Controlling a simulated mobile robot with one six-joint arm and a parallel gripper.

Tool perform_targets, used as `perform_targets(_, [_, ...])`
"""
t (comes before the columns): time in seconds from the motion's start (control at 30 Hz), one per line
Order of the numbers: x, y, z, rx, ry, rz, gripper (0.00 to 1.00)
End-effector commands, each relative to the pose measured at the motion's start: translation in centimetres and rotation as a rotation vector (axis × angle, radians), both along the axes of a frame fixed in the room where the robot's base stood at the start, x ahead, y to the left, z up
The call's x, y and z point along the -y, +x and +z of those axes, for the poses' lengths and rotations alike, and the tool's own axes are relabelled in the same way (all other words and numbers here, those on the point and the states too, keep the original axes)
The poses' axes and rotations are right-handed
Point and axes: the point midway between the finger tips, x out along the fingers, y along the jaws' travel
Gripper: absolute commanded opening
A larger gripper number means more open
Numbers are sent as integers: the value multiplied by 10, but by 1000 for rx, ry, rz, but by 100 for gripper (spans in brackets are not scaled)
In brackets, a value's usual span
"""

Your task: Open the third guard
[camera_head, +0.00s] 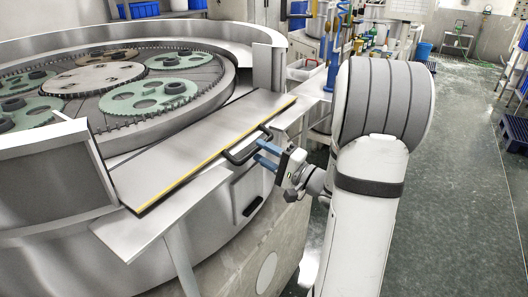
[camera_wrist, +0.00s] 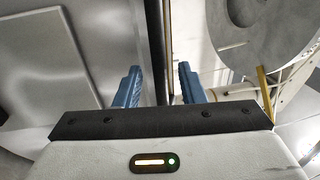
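The guard (camera_head: 190,150) is a flat grey metal panel with a yellow strip along its outer side. It lies nearly flat in the gap between two upright wall sections of the round lapping machine. Its black bar handle (camera_head: 246,147) is on the outer long edge. My gripper (camera_head: 260,154) is at the right end of this handle, with its two blue fingers apart. In the wrist view, the fingers (camera_wrist: 160,87) are also spread, with a dark strip running between them. I cannot tell whether they touch the handle.
Inside the machine are a toothed ring and green carrier discs (camera_head: 148,96). Upright wall sections stand at the left (camera_head: 60,180) and right (camera_head: 268,66) of the guard. A metal ledge (camera_head: 150,215) juts out below. The floor (camera_head: 460,180) at right is clear near me.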

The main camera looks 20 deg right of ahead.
Motion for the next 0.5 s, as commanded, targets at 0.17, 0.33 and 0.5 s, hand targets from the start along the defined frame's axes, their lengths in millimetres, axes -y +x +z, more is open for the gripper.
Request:
perform_targets(0.17, [-1, 1, 0, 0, 0, 0, 36])
perform_targets(0.33, [-1, 1, 0, 0, 0, 1, 30])
perform_targets(0.5, [-2, 1, 0, 0, 0, 2, 16])
